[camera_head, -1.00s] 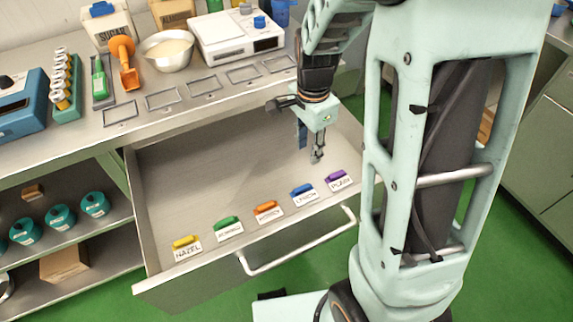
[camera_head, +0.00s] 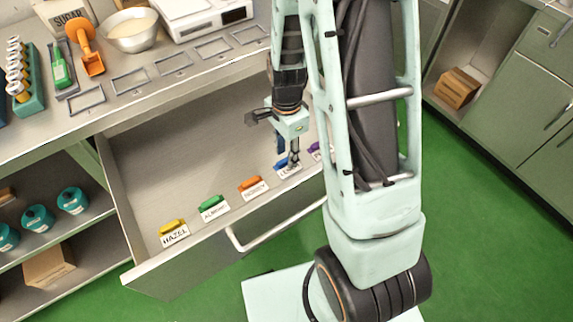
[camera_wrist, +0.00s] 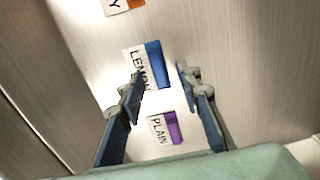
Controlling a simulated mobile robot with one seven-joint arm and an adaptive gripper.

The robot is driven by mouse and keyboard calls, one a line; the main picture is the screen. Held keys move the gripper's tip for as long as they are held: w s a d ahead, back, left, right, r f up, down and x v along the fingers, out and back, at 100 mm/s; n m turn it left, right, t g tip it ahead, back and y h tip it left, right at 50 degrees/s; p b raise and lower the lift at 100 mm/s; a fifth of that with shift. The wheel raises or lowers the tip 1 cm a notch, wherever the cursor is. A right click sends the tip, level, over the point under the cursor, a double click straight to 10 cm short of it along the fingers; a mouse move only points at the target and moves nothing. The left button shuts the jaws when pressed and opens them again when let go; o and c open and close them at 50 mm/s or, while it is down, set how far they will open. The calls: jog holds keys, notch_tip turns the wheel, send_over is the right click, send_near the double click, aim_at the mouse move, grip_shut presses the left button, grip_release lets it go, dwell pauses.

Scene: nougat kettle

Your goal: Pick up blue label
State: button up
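The blue label is a white card reading LEMON with a blue grip strip. It lies in the open drawer (camera_head: 150,165), and in the wrist view the blue label (camera_wrist: 152,62) is just beyond my fingertips. In the head view the blue label (camera_head: 287,172) is partly hidden by my gripper (camera_head: 293,163), which is low over it. In the wrist view my gripper (camera_wrist: 160,80) is open, its fingers apart with nothing between the tips. I cannot tell whether a finger touches the label.
The purple PLAIN label (camera_wrist: 164,128) lies beside the blue one, nearer my palm in the wrist view. Orange (camera_head: 252,187), green (camera_head: 212,207) and yellow (camera_head: 173,232) labels lie in a row to the left. The drawer's front wall and handle (camera_head: 277,228) are close by.

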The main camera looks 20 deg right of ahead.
jog(key=shift+f, duration=0.7)
grip_shut()
jog(key=shift+r, duration=0.1)
